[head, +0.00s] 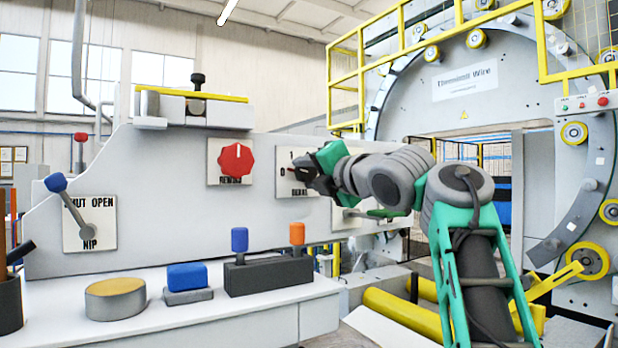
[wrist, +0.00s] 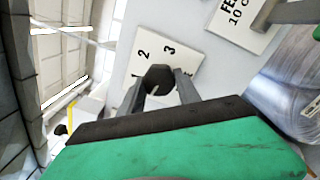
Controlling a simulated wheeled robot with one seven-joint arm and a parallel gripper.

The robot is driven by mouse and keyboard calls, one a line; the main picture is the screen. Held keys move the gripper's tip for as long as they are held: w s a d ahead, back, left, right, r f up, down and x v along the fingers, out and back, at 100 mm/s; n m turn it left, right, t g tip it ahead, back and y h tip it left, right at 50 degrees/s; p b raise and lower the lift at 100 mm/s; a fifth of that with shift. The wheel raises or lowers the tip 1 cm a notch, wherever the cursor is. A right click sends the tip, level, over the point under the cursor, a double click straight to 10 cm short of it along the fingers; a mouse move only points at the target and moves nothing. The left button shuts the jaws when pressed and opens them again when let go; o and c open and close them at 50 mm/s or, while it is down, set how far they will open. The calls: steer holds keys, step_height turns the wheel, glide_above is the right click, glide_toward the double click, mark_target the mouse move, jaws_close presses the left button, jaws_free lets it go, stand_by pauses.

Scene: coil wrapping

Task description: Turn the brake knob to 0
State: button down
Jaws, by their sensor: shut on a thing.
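The brake knob is a small dark knob (wrist: 158,78) on a white plate (wrist: 185,55) marked with numbers, of which 2 and 3 can be read in the wrist view. My gripper (wrist: 160,84) is shut on the knob, one finger on each side of it. A light pointer line shows on the knob's face. In the head view my gripper (head: 312,172) reaches the brake plate (head: 284,181) from the right and hides most of the knob; a 0 shows at the plate's left side.
A red knob (head: 236,160) on its own plate sits left of the brake plate. A blue-tipped nip lever (head: 75,205) is at far left. Below are a shelf with blue (head: 240,240) and orange (head: 297,234) levers. A green-handled lever (head: 385,213) sits just below my gripper.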

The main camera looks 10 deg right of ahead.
steer(key=shift+n, duration=1.1)
steer(key=c, duration=0.9)
jaws_free()
steer(key=shift+o, duration=0.2)
steer(key=b+v, duration=0.2)
steer(key=v, duration=0.5)
steer(key=shift+s, duration=0.35)
steer(key=shift+d, duration=0.1)
